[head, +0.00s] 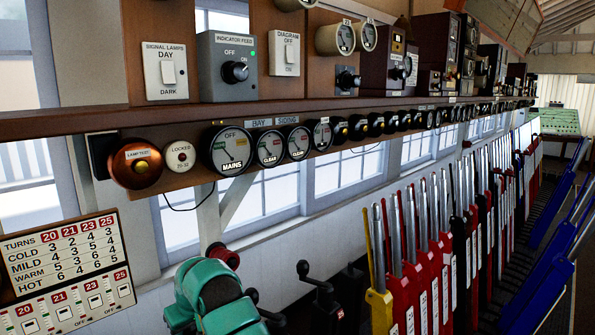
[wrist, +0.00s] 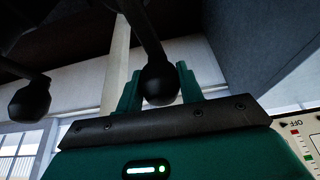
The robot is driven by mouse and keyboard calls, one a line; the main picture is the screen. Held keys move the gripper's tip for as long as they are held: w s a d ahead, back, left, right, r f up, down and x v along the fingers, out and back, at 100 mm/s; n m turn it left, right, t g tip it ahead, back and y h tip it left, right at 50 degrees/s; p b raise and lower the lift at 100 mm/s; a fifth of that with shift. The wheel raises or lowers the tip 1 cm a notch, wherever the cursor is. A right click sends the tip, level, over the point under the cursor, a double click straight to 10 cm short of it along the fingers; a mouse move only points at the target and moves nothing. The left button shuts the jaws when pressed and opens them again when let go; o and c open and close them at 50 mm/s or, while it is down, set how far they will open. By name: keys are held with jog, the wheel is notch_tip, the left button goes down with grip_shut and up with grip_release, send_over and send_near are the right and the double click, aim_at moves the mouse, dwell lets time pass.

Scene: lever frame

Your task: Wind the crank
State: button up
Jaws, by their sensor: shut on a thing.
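In the wrist view a black crank handle (wrist: 159,82) with a rounded knob stands between the two green fingers of my gripper (wrist: 158,92). The gripper is shut on this knob. A second black crank knob (wrist: 30,101) hangs apart at the left of that view. In the head view my green arm covers the fingers and most of the held crank. Another black crank (head: 322,300) stands just right of my arm. A turns card (head: 68,258) at the lower left lists COLD, MILD, WARM and HOT rows under 20, 21, 23 and 25.
A red round part (head: 222,255) shows just behind my arm. A yellow lever (head: 377,290) and rows of red, black and blue levers (head: 548,280) fill the right. A shelf (head: 300,108) with dials and switches runs above. A white panel (wrist: 300,135) is close at the wrist view's right.

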jog(key=shift+w+d+f, duration=0.1)
jog(key=shift+w+d, duration=0.05)
jog(key=shift+w, duration=0.05)
jog(key=shift+s+a+b, duration=0.3)
jog(key=shift+s+b, duration=0.15)
jog(key=shift+s, duration=0.15)
jog(key=shift+s+a+b, duration=0.25)
jog(key=shift+s+b, duration=0.2)
jog(key=shift+s, duration=0.1)
jog(key=o, duration=1.5)
jog(key=shift+c, duration=0.2)
jog(key=shift+r+p, duration=0.55)
jog(key=shift+r, duration=2.05)
